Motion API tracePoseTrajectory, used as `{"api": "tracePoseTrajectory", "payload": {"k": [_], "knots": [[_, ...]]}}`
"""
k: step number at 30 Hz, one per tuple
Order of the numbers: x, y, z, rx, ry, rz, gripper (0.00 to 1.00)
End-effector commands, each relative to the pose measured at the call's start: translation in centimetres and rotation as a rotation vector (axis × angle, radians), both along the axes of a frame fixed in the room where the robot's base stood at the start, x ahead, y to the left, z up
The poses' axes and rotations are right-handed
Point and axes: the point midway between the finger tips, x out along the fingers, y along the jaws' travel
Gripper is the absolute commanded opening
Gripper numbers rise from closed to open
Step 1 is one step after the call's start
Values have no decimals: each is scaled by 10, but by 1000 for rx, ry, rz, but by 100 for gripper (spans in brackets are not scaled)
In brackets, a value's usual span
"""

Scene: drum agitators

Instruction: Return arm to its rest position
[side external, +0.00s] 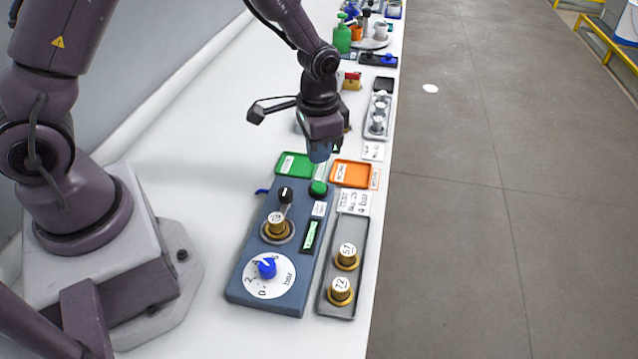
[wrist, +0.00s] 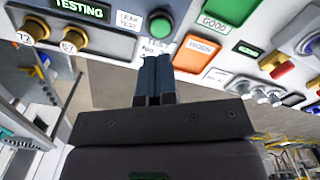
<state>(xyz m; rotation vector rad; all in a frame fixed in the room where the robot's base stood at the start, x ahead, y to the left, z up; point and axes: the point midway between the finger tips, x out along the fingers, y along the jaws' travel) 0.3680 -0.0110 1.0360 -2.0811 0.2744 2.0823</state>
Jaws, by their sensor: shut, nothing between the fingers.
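My gripper (side external: 320,152) is above the far end of the blue-grey test panel, near the green button, and its fingers point down. In the wrist view my gripper (wrist: 155,62) has its two dark blue fingers together with nothing between them. The panel (side external: 240,280) carries a blue dial knob (side external: 267,267), a brass part (side external: 277,224) in a round seat, a black knob (side external: 286,194), a green button (side external: 318,188) and a lit display (side external: 311,236). In the wrist view the display (wrist: 82,8) reads TESTING.
A grey tray (side external: 345,303) right of the panel holds brass parts labelled 57 and 72. A green tray (side external: 294,165) and an orange tray (side external: 355,173) lie beyond the panel. More trays and a green bottle (side external: 342,38) stand farther back.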

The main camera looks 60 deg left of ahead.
Motion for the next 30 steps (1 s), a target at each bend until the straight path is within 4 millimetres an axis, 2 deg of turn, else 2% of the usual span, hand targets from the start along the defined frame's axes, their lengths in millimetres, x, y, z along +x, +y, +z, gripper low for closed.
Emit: {"api": "tracePoseTrajectory", "payload": {"k": [3, 5, 8, 14, 21, 27, 30], "knots": [[-3, 0, 0, 1, 16, 19, 0], [-14, 0, -3, 3, 57, 36, 0], [-32, 2, 13, 7, 90, 75, 0], [-60, 4, 74, 9, 47, 141, 0], [-106, 7, 150, -7, -91, 214, 0], [-146, 9, 196, -32, -251, 251, 0], [-160, 10, 212, -44, -336, 257, 0]]}}
